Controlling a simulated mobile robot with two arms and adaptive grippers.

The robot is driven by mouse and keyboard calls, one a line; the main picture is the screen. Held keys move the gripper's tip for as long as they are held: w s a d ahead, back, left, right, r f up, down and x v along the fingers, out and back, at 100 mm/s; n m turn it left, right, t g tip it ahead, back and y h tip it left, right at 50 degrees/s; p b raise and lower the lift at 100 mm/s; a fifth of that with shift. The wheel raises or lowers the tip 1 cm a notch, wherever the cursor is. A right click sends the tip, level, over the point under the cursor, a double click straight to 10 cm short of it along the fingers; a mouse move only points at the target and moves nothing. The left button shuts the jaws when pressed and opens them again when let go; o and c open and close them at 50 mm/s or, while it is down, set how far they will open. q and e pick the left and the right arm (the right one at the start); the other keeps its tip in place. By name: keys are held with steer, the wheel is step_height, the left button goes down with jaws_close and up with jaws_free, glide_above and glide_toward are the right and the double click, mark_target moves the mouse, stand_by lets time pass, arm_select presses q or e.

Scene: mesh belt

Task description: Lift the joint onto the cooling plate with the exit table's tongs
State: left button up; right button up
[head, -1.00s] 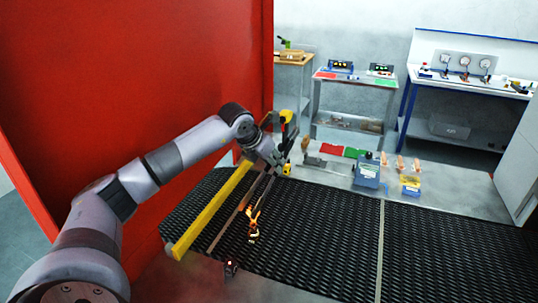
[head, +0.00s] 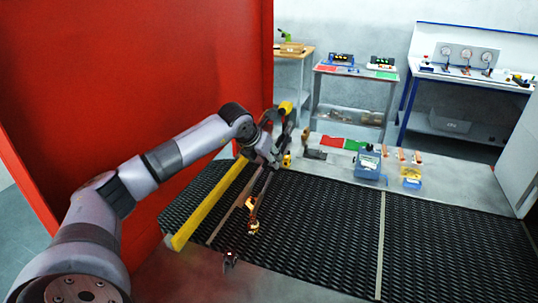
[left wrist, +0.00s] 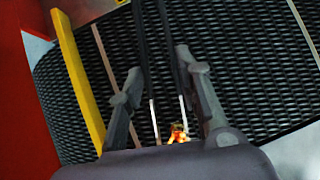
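My left gripper (head: 275,147) is above the far left part of the black mesh belt (head: 310,215). Its fingers, also in the left wrist view (left wrist: 165,85), are against both sides of the long dark tongs (left wrist: 145,45). The tongs (head: 264,184) slope down toward the belt, and their tips are at the small glowing orange joint (head: 252,226). The joint also shows between the tips in the left wrist view (left wrist: 178,135). I cannot tell whether the tips grip it firmly. I cannot tell which item is the cooling plate. My right gripper is out of view.
A yellow rail (head: 212,204) runs along the belt beside a tall red wall (head: 130,80). Beyond the belt, the grey exit table (head: 450,180) holds red (head: 331,141) and green (head: 354,145) plates and a blue box (head: 368,165). A small dark device (head: 230,260) stands at the near edge.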

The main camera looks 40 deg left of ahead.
arm_select(q)
step_height(320, 180, down, 7)
steer(key=b, duration=0.4)
steer(key=shift+c, duration=0.4)
jaws_close()
step_height(320, 180, up, 12)
steer(key=p, duration=0.6)
steer(key=shift+p, duration=0.35)
steer(key=shift+w, duration=0.1)
